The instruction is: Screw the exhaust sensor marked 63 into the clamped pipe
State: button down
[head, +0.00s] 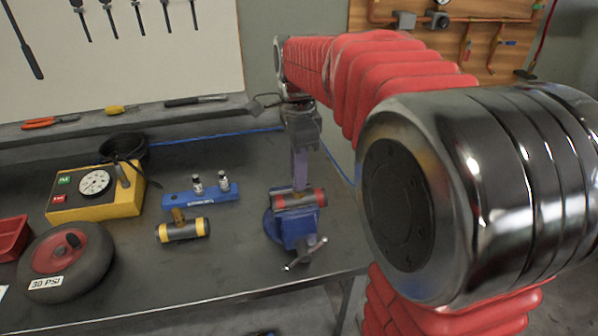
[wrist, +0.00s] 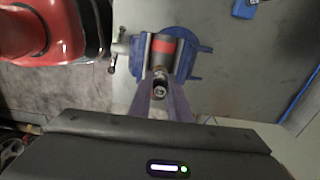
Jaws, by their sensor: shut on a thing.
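The pipe with red bands (head: 308,199) lies clamped in the blue vise (head: 288,231) near the bench's right edge; it also shows in the wrist view (wrist: 163,47). My gripper (head: 299,182) points down just above the pipe. In the wrist view my gripper (wrist: 160,86) is shut on a small dark sensor (wrist: 159,89) with a pale round end, in line with the pipe's middle. I cannot read its mark, nor tell whether its lower end touches or sits in the pipe. The fingers hide most of it in the head view.
A blue rack (head: 178,199) holds two more sensors (head: 197,185). A yellow-banded pipe (head: 184,230) with a brass fitting lies in front of it. A yellow gauge box (head: 122,203) and a wheel (head: 84,263) marked 30 PSI stand left. The vise handle (head: 305,254) sticks out in front.

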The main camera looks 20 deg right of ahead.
jog(key=m, duration=0.3)
jog(key=shift+d+r+m, duration=0.1)
jog(key=shift+d+m, duration=0.05)
jog(key=shift+m, duration=0.25)
jog(key=shift+s+m, duration=0.1)
jog(key=shift+m, duration=1.8)
jog(key=c, duration=1.6)
grip_release()
jog(key=shift+o, duration=0.2)
notch_tip(320, 180, up, 14)
jog(key=shift+f, duration=0.2)
jog(key=shift+c, duration=0.3)
